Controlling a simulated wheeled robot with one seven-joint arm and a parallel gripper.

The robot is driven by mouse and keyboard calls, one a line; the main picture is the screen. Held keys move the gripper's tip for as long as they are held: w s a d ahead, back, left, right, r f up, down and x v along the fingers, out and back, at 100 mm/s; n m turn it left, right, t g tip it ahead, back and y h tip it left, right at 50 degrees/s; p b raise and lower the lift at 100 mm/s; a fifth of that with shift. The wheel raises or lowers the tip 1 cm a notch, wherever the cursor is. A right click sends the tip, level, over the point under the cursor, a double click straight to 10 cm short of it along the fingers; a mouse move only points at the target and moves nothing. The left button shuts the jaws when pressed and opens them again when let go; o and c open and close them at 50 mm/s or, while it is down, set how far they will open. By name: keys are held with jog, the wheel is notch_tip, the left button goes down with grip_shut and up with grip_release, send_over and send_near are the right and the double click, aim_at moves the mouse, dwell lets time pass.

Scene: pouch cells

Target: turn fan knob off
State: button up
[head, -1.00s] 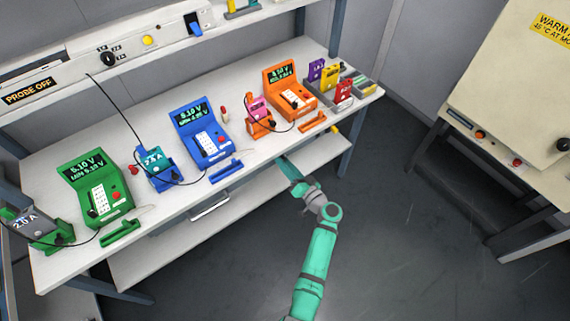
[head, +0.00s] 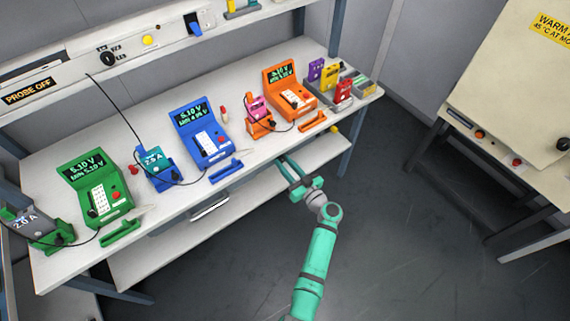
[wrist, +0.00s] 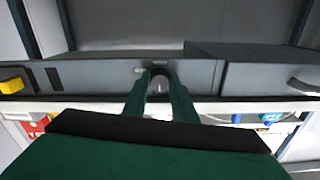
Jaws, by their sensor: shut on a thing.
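My gripper (head: 288,162) is at the front edge of the workbench, on the panel below the bench top. In the wrist view, its two green fingers (wrist: 160,80) lie on either side of a small rounded grey knob (wrist: 160,86) on the dark front panel and are shut on it. The fingers partly hide the knob, and no marking on it can be read. In the head view the knob is hidden. A separate black dial (head: 108,58) with small labels sits on the upper shelf panel, far from my gripper.
A drawer handle (head: 210,206) is left of my gripper in the head view. A yellow part (head: 335,129) is on the bench front to its right. Green (head: 105,195), blue (head: 210,140) and orange (head: 291,95) testers stand on the bench. The floor right of my arm is clear.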

jog(key=shift+d+f, duration=0.1)
dwell(0.3)
jog(key=o, duration=1)
jog(key=shift+o, duration=0.2)
jog(key=shift+s, duration=0.1)
jog(key=v, duration=1)
jog(key=shift+s+d, duration=0.2)
jog(key=shift+s, duration=0.05)
jog(key=shift+d, duration=0.1)
